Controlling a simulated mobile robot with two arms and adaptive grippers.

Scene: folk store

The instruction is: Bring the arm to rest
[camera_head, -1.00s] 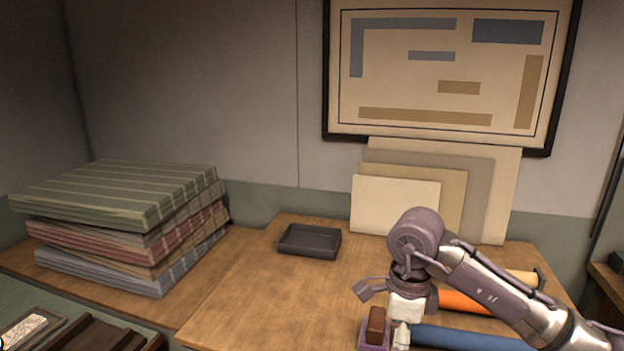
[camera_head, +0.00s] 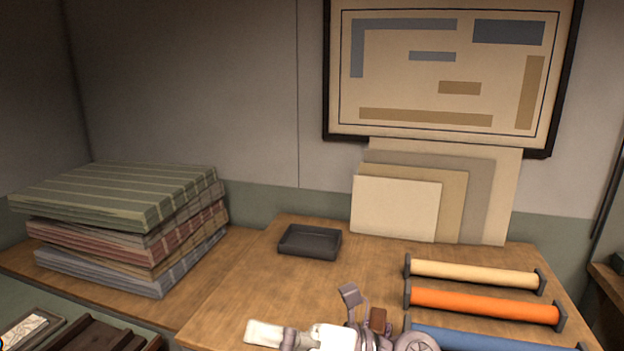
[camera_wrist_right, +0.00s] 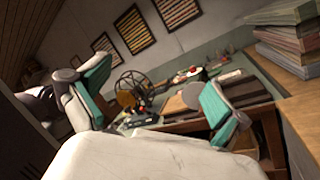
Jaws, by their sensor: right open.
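My right gripper (camera_head: 264,334) is at the bottom edge of the head view, pointing left, low in front of the work table (camera_head: 235,300). Part of it and most of its arm are cut off by the frame. In the right wrist view, the two teal-padded fingers of the gripper (camera_wrist_right: 150,102) stand wide apart. Nothing is between them. My left gripper is in neither view.
A dark shallow tray (camera_head: 309,242) and fabric rolls, cream (camera_head: 475,274), orange (camera_head: 485,306) and blue (camera_head: 490,338), lie on the table. A small brown block (camera_head: 378,318) is just behind my right arm. Folded striped cloths (camera_head: 130,195) are stacked at left.

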